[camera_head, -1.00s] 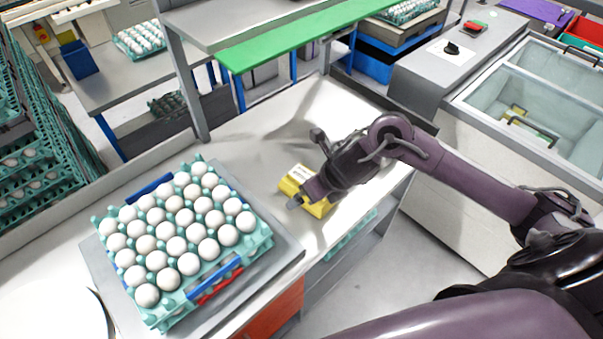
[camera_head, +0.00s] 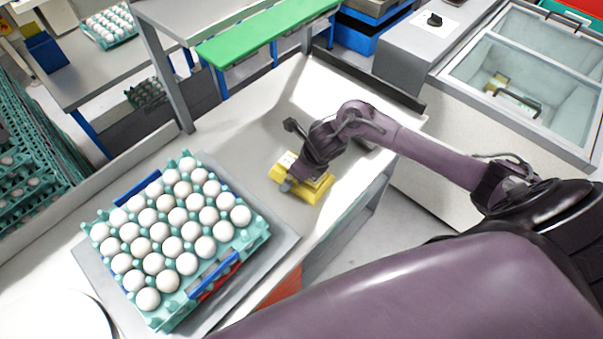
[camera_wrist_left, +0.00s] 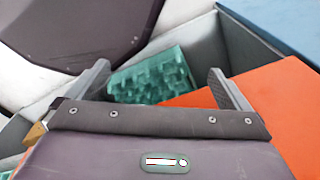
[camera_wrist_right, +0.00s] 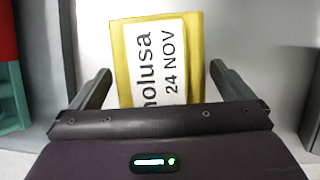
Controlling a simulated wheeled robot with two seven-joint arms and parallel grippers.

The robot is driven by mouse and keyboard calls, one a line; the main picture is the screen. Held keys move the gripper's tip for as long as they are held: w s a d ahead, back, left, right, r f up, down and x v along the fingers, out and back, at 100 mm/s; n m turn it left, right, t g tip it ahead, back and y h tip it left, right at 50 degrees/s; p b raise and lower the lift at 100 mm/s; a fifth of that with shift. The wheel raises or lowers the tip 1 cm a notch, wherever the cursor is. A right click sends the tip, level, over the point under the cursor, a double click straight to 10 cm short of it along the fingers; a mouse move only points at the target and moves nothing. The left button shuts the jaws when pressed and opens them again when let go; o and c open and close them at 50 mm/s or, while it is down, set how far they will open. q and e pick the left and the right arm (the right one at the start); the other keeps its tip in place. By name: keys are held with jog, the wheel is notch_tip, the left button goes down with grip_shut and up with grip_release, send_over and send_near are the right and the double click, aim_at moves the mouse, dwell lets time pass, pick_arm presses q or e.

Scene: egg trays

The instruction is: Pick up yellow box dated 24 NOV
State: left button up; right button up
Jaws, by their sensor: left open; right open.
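The yellow box (camera_head: 318,191) lies on the white worktop, right of the egg tray, partly covered by my right gripper in the head view. In the right wrist view the yellow box (camera_wrist_right: 124,62) has a white label reading "24 NOV", with "holusa" above it, partly cut off. My right gripper (camera_wrist_right: 160,72) is open, its fingers on either side of the box's near part; I cannot tell if they touch it. My left gripper (camera_wrist_left: 156,80) is open and empty, outside the head view. Teal tray material (camera_wrist_left: 155,78) and an orange panel (camera_wrist_left: 285,105) show beyond it.
A teal tray full of white eggs (camera_head: 262,232) stands on a grey plate left of the box. A glass-lidded chest (camera_head: 530,70) stands at right. Bare worktop lies behind the box.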

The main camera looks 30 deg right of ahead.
jog(key=shift+f+b, duration=0.15)
jog(key=shift+b, duration=0.2)
dwell(0.3)
jog(key=shift+f, duration=0.1)
jog(key=shift+c, duration=0.3)
jog(key=c, duration=1)
